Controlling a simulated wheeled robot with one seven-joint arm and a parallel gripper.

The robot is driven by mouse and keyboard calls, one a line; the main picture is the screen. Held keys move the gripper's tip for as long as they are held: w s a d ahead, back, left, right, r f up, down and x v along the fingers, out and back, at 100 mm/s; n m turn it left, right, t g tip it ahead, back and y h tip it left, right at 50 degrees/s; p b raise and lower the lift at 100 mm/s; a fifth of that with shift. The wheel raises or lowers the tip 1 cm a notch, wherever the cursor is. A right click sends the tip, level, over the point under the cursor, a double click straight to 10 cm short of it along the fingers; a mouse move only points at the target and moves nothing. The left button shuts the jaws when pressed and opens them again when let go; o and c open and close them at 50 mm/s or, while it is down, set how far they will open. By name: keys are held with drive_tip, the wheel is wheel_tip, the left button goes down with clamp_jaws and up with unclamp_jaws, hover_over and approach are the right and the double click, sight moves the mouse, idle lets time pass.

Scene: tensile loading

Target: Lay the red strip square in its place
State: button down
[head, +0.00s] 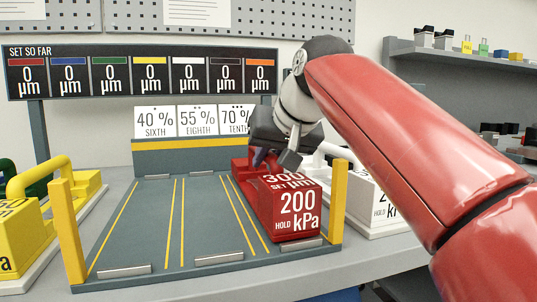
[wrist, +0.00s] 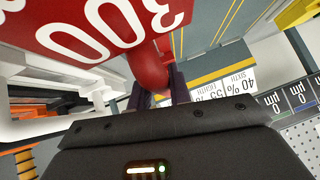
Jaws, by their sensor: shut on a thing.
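The red block (head: 297,212), marked 300 µm and 200 kPa, is at the right-hand lane of the grey tray (head: 160,222). Its long sides run roughly along the lane lines; I cannot tell whether it rests on the tray or hangs just above. My gripper (head: 275,160) is shut on its red handle at the far end. In the wrist view the red handle (wrist: 150,70) lies between the two dark fingers, and the block's red face (wrist: 80,28) fills the upper left. The block hides the floor beneath it.
A yellow post (head: 337,200) stands close right of the block, a white block (head: 375,205) beyond it. Another yellow post (head: 67,230) and a yellow block (head: 50,225) are at left. The left and middle lanes are empty. Percentage cards (head: 196,120) stand behind.

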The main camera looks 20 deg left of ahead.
drive_tip(key=shift+f, duration=0.2)
idle(0.4)
drive_tip(key=c, duration=1.2)
unclamp_jaws()
drive_tip(key=shift+f, duration=0.15)
drive_tip(key=p+v, duration=0.1)
drive_tip(key=v, duration=0.7)
